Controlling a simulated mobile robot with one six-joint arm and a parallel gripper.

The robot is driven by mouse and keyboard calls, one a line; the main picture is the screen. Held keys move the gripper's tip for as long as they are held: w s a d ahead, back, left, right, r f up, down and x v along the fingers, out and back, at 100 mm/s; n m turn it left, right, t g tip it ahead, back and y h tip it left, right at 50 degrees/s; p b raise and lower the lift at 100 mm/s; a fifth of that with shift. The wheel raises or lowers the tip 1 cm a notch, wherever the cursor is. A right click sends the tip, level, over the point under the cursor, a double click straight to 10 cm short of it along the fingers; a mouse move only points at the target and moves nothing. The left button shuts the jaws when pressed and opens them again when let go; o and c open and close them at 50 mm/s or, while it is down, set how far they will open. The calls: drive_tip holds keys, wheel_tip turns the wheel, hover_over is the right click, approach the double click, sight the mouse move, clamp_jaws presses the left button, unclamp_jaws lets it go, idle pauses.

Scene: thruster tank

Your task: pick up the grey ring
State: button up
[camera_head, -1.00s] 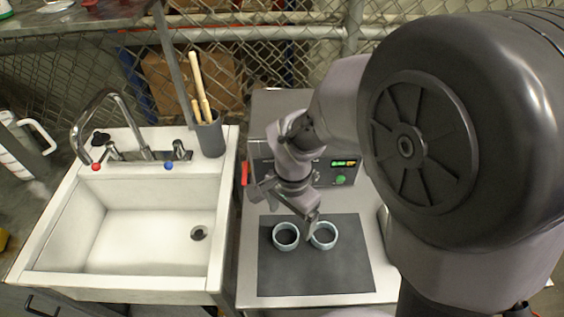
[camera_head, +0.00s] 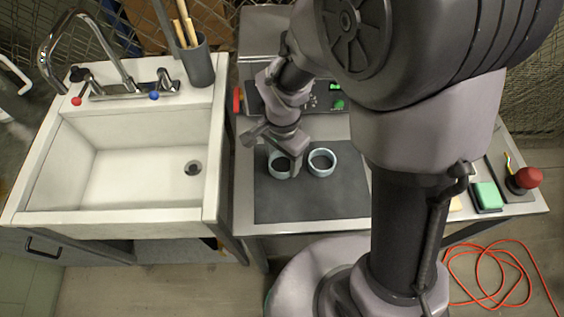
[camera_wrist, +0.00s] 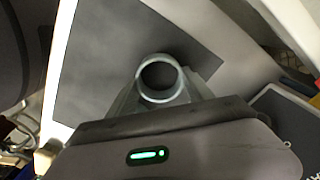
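Two pale blue-grey rings are in the head view over the dark mat (camera_head: 310,205). The left ring (camera_head: 273,166) is partly hidden by my gripper, and the right ring (camera_head: 321,163) is in clear view. I cannot tell by colour which one is the grey ring. My gripper (camera_head: 292,166) reaches down at the left ring. In the wrist view, one ring (camera_wrist: 159,96) lies between the fingers of my gripper (camera_wrist: 163,88), close to both. I cannot tell whether the fingers press on it, or whether it touches the mat.
A white sink (camera_head: 130,150) with a tap stands left of the metal table. A dark cup (camera_head: 198,65) with wooden handles stands behind it. At the table's right are a green sponge (camera_head: 487,195) and a red knob (camera_head: 527,178). An orange cable (camera_head: 490,287) lies on the floor.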

drive_tip(key=shift+c, duration=1.3)
drive_tip(key=shift+r, duration=0.15)
